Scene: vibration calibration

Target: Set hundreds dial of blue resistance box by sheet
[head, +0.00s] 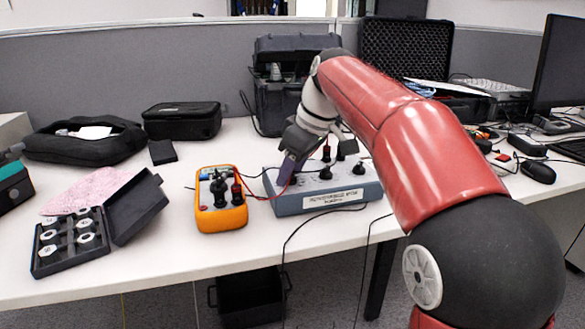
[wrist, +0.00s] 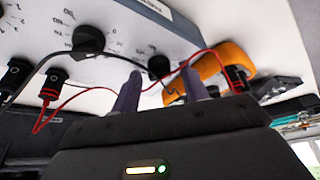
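The blue-grey resistance box (head: 290,207) stands on the table, with a white label on its front and black knobs and terminals on top. My gripper (head: 287,172) is over the box's left part, its purple fingers pointing down. In the wrist view my gripper (wrist: 161,75) has its two fingers apart with nothing held between them. A small black knob (wrist: 158,66) shows between and beyond the fingertips, apparently not touched. A larger black knob (wrist: 88,39) with numbers around it is to the left. Dial settings are too small to read. I cannot identify the sheet.
An orange multimeter (head: 221,214) stands just left of the box, joined by red and black leads (wrist: 70,98) that pass close to my fingers. An open case of weights (head: 72,241) lies further left. Table in front of the multimeter is clear.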

